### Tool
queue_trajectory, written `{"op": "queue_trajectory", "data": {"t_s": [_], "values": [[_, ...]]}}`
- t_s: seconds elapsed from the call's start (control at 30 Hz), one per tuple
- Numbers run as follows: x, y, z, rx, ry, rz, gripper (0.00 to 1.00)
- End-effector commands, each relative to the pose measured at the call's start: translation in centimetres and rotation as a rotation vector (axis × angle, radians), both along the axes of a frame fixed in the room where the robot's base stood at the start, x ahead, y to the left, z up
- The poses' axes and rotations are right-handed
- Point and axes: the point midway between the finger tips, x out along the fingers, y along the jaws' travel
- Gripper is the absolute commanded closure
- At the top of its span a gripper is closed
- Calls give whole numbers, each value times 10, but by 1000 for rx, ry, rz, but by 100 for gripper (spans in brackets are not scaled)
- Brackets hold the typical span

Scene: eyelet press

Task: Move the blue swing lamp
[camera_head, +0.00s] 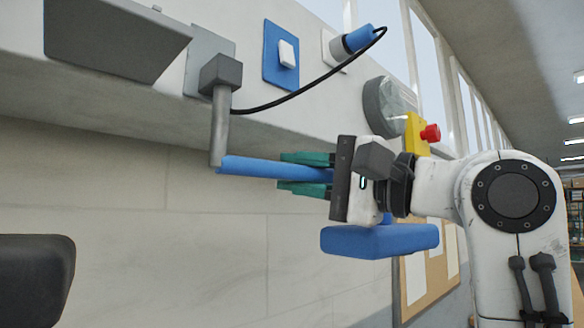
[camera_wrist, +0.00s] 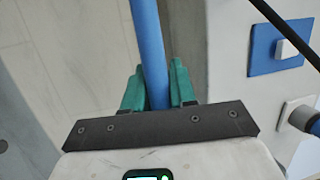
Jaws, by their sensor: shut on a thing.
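The blue swing lamp has a long blue arm (camera_head: 250,168) that runs from a grey wall post (camera_head: 220,125) to the right, behind my gripper. A flat blue lamp head (camera_head: 380,241) hangs below my gripper's body. My gripper (camera_head: 283,172) has its green fingers above and below the blue arm and is shut on it. In the wrist view, the blue arm (camera_wrist: 149,45) passes between the two green fingers. The joint between arm and head is hidden by my gripper.
A blue switch plate (camera_head: 279,58) and a blue plug (camera_head: 352,40) with a loose black cable (camera_head: 300,92) are above the arm. A yellow box with a red button (camera_head: 429,133) is near my wrist. A grey panel (camera_head: 112,35) juts out at top left.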

Motion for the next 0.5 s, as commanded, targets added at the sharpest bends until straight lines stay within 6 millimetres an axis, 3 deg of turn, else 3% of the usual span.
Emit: {"op": "queue_trajectory", "data": {"t_s": [0.47,0.5], "values": [[2,2,-3,-5,7,18,100],[2,2,-3,-4,7,17,73]]}}
